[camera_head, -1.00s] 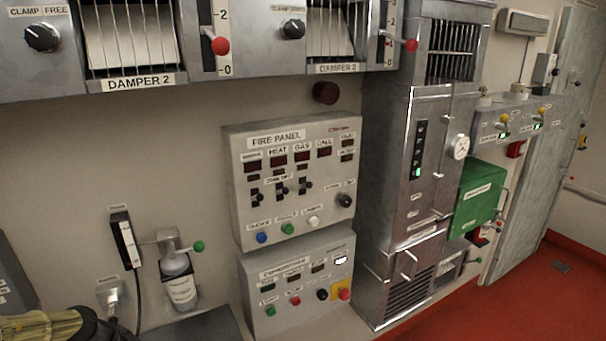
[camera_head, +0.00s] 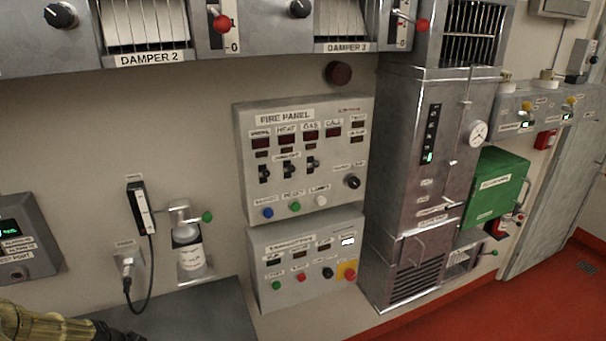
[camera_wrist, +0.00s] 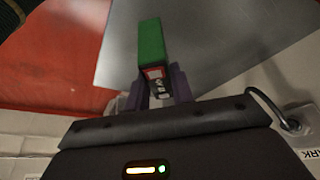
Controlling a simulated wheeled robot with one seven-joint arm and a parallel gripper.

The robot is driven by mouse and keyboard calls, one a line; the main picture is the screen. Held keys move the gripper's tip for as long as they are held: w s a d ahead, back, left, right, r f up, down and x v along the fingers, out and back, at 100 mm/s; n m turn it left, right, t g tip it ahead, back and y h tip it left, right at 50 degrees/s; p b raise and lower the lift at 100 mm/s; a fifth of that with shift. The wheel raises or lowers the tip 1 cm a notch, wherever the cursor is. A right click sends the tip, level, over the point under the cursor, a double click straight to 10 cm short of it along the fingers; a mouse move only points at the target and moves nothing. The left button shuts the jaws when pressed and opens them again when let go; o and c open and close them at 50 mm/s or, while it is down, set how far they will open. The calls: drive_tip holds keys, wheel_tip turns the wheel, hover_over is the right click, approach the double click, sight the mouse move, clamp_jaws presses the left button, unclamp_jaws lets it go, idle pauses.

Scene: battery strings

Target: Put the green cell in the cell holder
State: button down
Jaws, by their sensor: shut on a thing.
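The green cell (camera_wrist: 151,45) shows in the wrist view, a block with a green body and a dark, labelled lower end. My gripper (camera_wrist: 158,84) is shut on that lower end, and the cell sticks out beyond the purple-grey fingers. A grey metal surface lies behind the cell in that view. In the head view only a yellowish part of my arm shows at the bottom left, and the gripper and cell are out of the picture. I cannot make out the cell holder in either view.
A grey bench top (camera_head: 190,312) is at the lower left, below a bottle (camera_head: 188,248) and a corded wall device (camera_head: 138,208). The fire panel (camera_head: 305,160), a tall metal cabinet (camera_head: 415,185) and a green box (camera_head: 497,188) line the wall. Red floor (camera_head: 500,305) is open at right.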

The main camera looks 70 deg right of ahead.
drive_tip(key=w+a+f+n+t+y, duration=0.2)
drive_tip(key=a+n, duration=0.7)
drive_tip(key=w+a+f+n+t+y, duration=0.2)
drive_tip(key=w+a+n+t, duration=0.1)
drive_tip(key=a+n, duration=0.6)
drive_tip(key=shift+w+a+f+n, duration=0.15)
drive_tip(key=shift+w+f+n, duration=0.25)
drive_tip(key=shift+n, duration=0.2)
